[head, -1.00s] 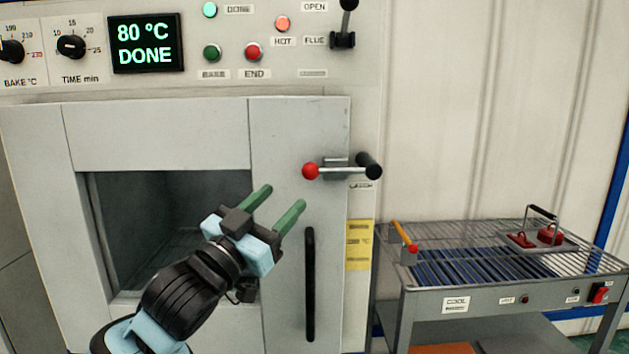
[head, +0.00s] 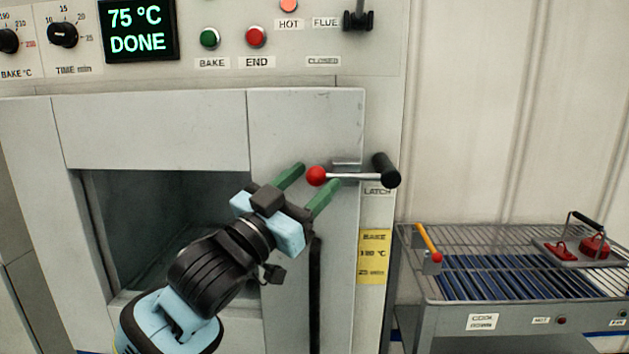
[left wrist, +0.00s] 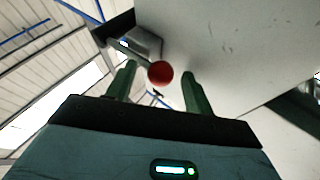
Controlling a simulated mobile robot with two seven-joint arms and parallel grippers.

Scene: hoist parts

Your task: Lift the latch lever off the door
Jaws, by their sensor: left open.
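The latch lever (head: 350,177) lies about level across the right edge of the oven door (head: 305,125), with a red ball at its left end and a black hub at its right end. My left gripper (head: 314,178) is open, its two green fingers either side of the red ball in the head view. In the left wrist view the red ball (left wrist: 160,73) appears between the fingertips (left wrist: 158,78), with a gap on each side. Whether the fingers touch it cannot be told. My right gripper is not in view.
A black vertical door handle (head: 315,295) is below, partly behind my gripper. A control panel (head: 290,50) reading 75 °C DONE is above. A wire-rack cart (head: 470,235) with an orange-handled tool (head: 428,242) stands at right.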

